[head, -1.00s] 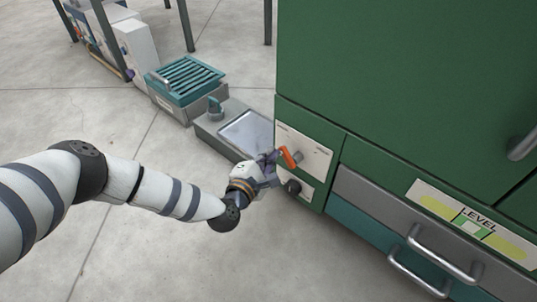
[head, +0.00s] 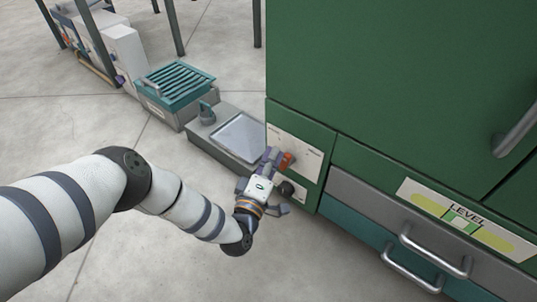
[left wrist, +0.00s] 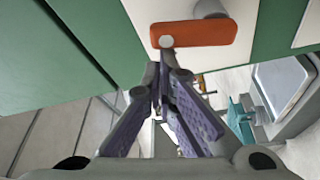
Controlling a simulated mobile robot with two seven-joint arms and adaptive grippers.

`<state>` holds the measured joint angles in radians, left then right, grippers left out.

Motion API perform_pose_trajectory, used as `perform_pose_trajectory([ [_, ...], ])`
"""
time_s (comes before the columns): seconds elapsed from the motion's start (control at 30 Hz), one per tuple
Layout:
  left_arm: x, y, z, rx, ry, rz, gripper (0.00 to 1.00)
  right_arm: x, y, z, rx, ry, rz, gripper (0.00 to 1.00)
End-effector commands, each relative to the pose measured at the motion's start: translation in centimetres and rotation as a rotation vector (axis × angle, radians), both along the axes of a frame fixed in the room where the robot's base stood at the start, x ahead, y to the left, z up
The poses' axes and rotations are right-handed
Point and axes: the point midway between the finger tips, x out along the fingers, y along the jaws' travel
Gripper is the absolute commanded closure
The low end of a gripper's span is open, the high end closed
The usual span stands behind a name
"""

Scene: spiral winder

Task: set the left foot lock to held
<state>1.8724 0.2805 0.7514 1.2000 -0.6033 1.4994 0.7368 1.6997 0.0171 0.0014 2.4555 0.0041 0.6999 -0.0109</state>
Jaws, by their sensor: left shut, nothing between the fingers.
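The foot lock appears to be the orange lever (head: 288,160) on a pale plate (head: 311,160) low on the green cabinet's left end. My left gripper (head: 271,157) is in front of the lever and hides part of it in the head view. In the left wrist view the orange lever (left wrist: 200,33) lies roughly crosswise on its grey pivot, just beyond the fingertips. The left gripper (left wrist: 162,70) is shut and empty there, with its tips close under the lever's left end. I cannot tell whether they touch. My right gripper is not in view.
A dark knob (head: 287,188) sits just below the plate, close to the gripper. The green cabinet (head: 390,80) has drawer handles (head: 435,255) to the right. A low grey unit with a tray (head: 240,137) stands behind. The floor at front left is clear.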

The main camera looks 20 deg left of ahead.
Motion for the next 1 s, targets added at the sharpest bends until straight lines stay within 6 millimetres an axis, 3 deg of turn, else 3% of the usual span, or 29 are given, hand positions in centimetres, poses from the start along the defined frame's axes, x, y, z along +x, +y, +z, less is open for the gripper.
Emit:
perform_pose_trajectory([
  [0.5, -0.7, -2.1, 0.1, 0.368, -0.134, -0.002, 1.00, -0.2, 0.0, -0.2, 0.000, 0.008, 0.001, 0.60],
  [1.0, -1.0, -2.7, 0.0, 0.361, -0.131, -0.001, 1.00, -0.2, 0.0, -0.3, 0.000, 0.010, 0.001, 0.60],
])
